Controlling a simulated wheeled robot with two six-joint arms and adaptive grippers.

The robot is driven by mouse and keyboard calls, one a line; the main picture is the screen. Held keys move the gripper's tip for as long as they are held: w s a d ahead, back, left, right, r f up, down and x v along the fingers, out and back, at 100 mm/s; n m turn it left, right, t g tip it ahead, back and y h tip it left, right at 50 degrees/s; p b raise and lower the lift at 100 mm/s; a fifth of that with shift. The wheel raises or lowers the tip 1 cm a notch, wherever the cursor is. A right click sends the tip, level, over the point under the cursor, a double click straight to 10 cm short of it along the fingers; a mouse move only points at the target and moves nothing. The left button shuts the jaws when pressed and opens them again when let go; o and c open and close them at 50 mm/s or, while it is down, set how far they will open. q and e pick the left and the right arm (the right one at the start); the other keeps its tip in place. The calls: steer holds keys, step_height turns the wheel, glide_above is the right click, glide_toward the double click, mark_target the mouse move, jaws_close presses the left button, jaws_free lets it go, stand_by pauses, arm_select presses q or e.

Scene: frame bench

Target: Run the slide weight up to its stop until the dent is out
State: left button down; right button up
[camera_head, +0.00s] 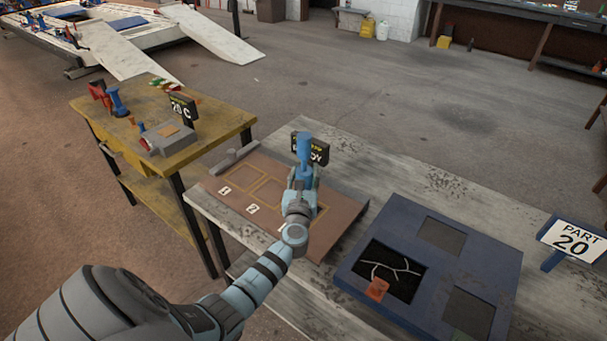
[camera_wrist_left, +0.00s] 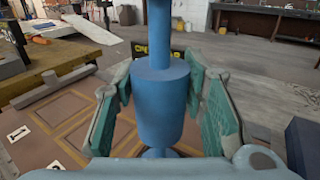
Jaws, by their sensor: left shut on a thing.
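A blue slide tool (camera_head: 304,148) stands upright over the brown panel (camera_head: 335,222). In the left wrist view its thick blue weight (camera_wrist_left: 162,110) sits between the teal fingers, with a thinner shaft (camera_wrist_left: 158,30) rising above it. My left gripper (camera_head: 302,180) is shut on this weight; in the wrist view the fingers (camera_wrist_left: 160,105) flank it. The panel carries yellow-outlined squares with number labels. The tool's foot is hidden behind my gripper in the head view. I cannot make out a dent. My right gripper is not in view.
A grey bar (camera_head: 236,156) lies at the panel's far left edge. A dark sign (camera_head: 320,150) stands behind the tool. A blue frame (camera_head: 490,250) with dark openings and a "PART 20" sign (camera_head: 574,240) are at right. A yellow bench (camera_head: 215,125) with tools stands left.

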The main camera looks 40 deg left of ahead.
mark_target(304, 167)
arm_select(q)
steer(key=shift+f+b, duration=2.4)
steer(key=shift+f, duration=0.25)
step_height(304, 167, up, 10)
steer(key=p, duration=0.9)
steer(key=shift+f, duration=0.55)
step_height(304, 167, down, 9)
steer(key=b, duration=0.8)
steer(key=shift+r+b, duration=0.2)
steer(key=shift+b, duration=0.15)
steer(key=c, duration=0.9)
jaws_free()
steer(key=shift+r, duration=0.1)
steer(key=shift+s+d, duration=0.1)
